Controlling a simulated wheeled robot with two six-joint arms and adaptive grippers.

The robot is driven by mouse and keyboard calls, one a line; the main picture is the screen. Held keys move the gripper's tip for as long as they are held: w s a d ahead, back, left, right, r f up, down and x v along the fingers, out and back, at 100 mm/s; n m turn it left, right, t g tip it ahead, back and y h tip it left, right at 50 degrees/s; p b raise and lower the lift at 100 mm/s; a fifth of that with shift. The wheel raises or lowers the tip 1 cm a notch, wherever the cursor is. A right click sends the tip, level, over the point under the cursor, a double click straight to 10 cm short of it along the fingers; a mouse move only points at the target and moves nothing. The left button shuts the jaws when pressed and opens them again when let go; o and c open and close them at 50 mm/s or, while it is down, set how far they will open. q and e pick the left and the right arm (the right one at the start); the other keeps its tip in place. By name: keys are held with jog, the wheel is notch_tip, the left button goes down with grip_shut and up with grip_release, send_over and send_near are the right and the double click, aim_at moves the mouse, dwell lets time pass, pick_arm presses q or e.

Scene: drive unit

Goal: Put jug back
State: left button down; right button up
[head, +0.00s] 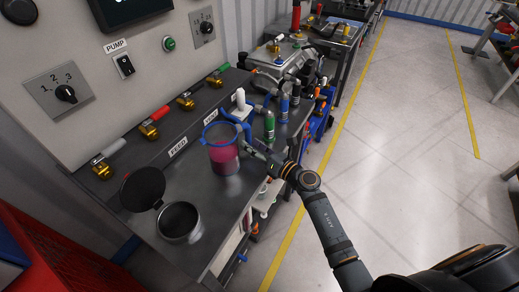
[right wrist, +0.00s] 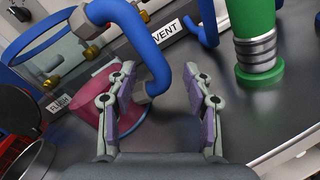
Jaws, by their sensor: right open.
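The jug (head: 223,158) is clear, with a blue rim and handle and pink liquid inside. It stands upright on the dark metal bench. Its blue handle (head: 247,131) faces my right gripper (head: 252,146). In the right wrist view the jug (right wrist: 97,92) is on the left, and its handle (right wrist: 160,72) passes between the two spread fingers of my right gripper (right wrist: 165,75). The gripper is open. I cannot tell whether a finger touches the handle. My left gripper is not in view.
An open round pot (head: 180,222) with a raised dark lid (head: 143,187) sits front left of the jug. Brass valves (head: 150,129) line the ledge behind. A green cylinder (head: 269,126) stands to the right; it also shows in the right wrist view (right wrist: 257,40).

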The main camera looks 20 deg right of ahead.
jog(key=b+v, duration=0.4)
jog(key=v, duration=0.8)
jog(key=shift+r+b, duration=0.15)
jog(key=shift+b, duration=0.15)
